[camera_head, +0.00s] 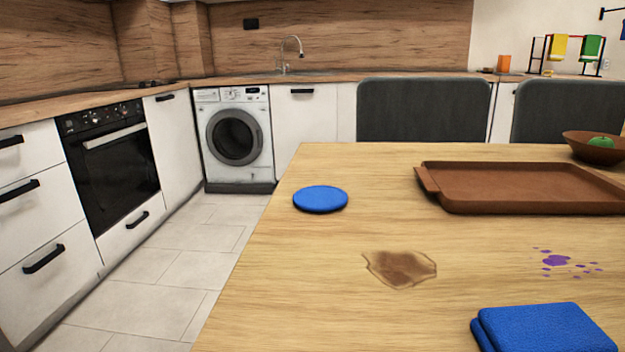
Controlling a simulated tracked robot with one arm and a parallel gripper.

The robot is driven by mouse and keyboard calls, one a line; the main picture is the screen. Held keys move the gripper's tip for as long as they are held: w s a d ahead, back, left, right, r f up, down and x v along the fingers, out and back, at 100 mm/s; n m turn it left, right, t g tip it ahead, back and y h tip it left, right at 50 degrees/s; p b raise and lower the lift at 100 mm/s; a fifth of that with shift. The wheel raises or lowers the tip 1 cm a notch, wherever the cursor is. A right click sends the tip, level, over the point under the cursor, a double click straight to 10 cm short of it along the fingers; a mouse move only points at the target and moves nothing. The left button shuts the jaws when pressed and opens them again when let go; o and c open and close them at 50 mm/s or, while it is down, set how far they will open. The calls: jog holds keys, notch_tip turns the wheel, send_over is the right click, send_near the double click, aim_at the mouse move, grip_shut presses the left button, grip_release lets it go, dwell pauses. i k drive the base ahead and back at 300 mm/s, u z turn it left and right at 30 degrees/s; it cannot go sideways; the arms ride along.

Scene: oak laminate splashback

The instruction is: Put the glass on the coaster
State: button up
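A round blue disc that looks like the coaster (320,198) lies flat near the left edge of the wooden table (330,310). Nothing stands on it. I see no glass in this view. My gripper is not in view either.
A brown tray (525,186) lies empty at the table's right. A bowl (595,148) with a green fruit stands behind it. A folded blue cloth (545,329) lies at the front right. A brown stain (400,268) and purple spots (557,260) mark the tabletop. Dark chairs (423,110) stand behind.

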aim_at(320, 195)
jog(key=z, duration=0.05)
jog(key=i, duration=1.3)
jog(key=u, duration=0.05)
